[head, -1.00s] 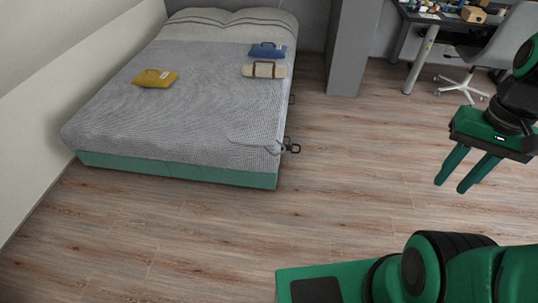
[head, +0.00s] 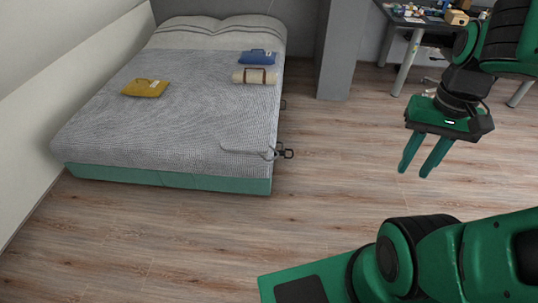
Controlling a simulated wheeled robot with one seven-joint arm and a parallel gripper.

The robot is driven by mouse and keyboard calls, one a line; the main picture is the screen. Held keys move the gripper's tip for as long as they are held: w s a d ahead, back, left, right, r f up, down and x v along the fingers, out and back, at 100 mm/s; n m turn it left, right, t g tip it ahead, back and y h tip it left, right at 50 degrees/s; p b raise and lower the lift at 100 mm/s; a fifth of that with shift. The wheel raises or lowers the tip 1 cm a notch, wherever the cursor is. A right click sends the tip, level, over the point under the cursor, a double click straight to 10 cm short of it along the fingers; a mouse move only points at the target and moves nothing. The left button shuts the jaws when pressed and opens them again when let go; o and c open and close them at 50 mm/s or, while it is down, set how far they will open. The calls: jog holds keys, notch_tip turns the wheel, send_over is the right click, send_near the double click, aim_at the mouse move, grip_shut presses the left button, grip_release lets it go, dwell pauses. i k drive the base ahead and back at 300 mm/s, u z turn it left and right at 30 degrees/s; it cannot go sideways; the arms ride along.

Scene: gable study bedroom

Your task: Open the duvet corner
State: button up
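The bed's grey woven duvet (head: 175,110) lies flat over the mattress in the head view, on a green base (head: 160,177). Near its front right corner lies a thin grey line or fold (head: 245,149), ending at a small dark loop (head: 286,153) that sticks out past the bed's right edge. My gripper (head: 413,172) hangs in the air over the floor, well to the right of the bed. Its two green fingers are apart with nothing between them.
A yellow bag (head: 145,88), a blue bag (head: 258,57) and a cream roll with dark straps (head: 254,76) lie on the bed. A grey pillar (head: 338,50) stands right of the bed's head. A cluttered desk (head: 424,19) is at the back right. The wood floor between bed and gripper is clear.

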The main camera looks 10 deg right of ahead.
aim_at(254, 137)
jog(key=i, duration=0.9)
jog(key=z, duration=0.05)
